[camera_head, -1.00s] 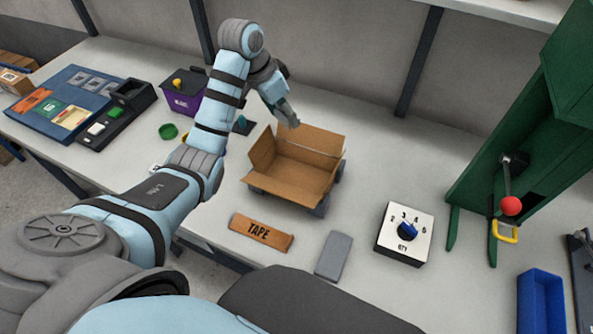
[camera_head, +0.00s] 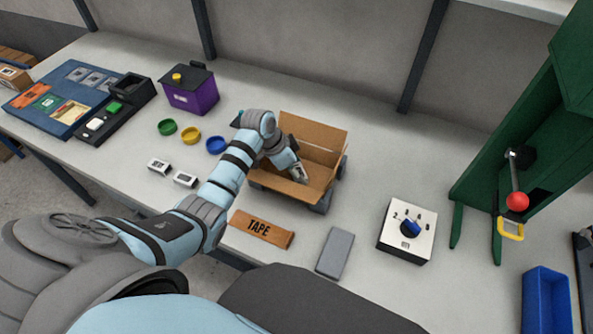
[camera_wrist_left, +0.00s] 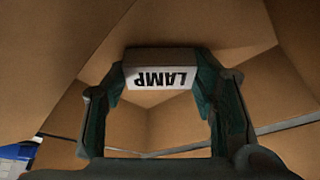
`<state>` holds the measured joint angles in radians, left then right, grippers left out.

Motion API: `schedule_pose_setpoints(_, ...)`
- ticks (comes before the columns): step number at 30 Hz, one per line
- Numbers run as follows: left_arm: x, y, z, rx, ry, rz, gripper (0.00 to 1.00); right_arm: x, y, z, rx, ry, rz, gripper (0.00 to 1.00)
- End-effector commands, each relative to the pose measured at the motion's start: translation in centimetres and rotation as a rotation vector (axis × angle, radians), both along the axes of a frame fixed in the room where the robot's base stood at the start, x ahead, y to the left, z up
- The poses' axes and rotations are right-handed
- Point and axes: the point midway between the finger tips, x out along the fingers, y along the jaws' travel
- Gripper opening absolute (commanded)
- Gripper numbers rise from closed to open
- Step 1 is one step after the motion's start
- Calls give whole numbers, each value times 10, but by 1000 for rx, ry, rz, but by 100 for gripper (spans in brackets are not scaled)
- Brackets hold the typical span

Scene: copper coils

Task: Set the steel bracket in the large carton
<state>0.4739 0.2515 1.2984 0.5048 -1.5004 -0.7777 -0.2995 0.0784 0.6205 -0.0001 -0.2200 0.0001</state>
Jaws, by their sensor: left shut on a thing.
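The large carton (camera_head: 322,135) stands open on the bench, its flaps spread. My left gripper (camera_head: 299,174) reaches down inside it. In the left wrist view my left gripper (camera_wrist_left: 160,95) is shut on a small white block (camera_wrist_left: 160,77) lettered LAMP, which reads upside down. Brown carton walls surround the block; I cannot tell whether it touches the carton floor. I cannot make out anything that is clearly a steel bracket. A plain grey slab (camera_head: 335,253) lies on the bench in front of the carton. My right gripper is not in view.
A TAPE block (camera_head: 262,229) lies before the carton; a dial box (camera_head: 407,232) stands to its right. Small dishes, including a blue dish (camera_head: 216,145), and two labelled blocks lie left. A green press (camera_head: 530,120) and blue bin (camera_head: 545,300) stand at right.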

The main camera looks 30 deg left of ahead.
Motion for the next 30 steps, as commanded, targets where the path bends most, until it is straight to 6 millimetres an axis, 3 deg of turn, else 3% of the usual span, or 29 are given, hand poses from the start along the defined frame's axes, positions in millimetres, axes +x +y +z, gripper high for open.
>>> schedule_pose_setpoints(9,1,0,-3,0,-2,-1,20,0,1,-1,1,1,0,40)
schedule_pose_setpoints(10,1,0,-3,0,-2,-1,54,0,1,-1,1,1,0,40)
schedule_pose_setpoints(14,1,0,-3,0,-2,-1,72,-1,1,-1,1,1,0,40)
schedule_pose_setpoints(24,1,0,0,0,-1,0,72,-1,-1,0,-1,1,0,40)
schedule_pose_setpoints(30,-6,6,24,1,-4,0,72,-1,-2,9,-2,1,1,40)
